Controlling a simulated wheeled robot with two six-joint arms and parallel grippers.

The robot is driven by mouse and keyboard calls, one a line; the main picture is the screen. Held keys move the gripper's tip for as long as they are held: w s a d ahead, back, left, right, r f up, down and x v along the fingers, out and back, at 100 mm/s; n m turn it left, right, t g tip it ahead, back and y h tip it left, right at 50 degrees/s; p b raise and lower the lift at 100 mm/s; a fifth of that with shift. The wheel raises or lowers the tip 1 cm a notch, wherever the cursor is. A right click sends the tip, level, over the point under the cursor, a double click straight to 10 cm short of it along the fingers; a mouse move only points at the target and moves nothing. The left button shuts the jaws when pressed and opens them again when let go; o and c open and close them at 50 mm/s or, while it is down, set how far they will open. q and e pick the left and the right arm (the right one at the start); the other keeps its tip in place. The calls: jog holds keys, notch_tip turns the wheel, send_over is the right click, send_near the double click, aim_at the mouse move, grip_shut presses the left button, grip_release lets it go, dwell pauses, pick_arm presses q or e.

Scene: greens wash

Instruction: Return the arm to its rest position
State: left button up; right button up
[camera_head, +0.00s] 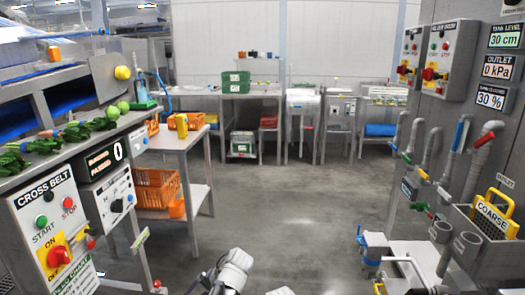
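White and dark parts of my own arm (234,268) show at the bottom edge, left of centre, low above the floor. A second small white part of mine (280,291) is just cut off by the bottom edge to its right. I make out no gripper fingers on either part. Nothing held is visible.
The cross belt panel (52,222) and greens on a belt (75,132) stand at left. A steel table (180,138) with orange crates is behind. Right are pipes and a yellow-handled coarse basket (492,215). The middle floor (290,200) is clear.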

pick_arm(q)
jog(key=s+d+f+g+h, duration=0.1)
jog(key=s+d+f+h, duration=0.15)
jog(key=s+d, duration=0.45)
jog(key=s+d+f+g+h, duration=0.1)
jog(key=s+d+h, duration=0.3)
jog(key=s, duration=0.5)
notch_tip(320, 180, up, 29)
jog(key=d+p, duration=0.1)
jog(key=p, duration=2.8)
jog(key=shift+w+d+r+n+y+p, duration=0.15)
jog(key=shift+w+d+n+y+p, duration=0.2)
jog(key=shift+y, duration=0.1)
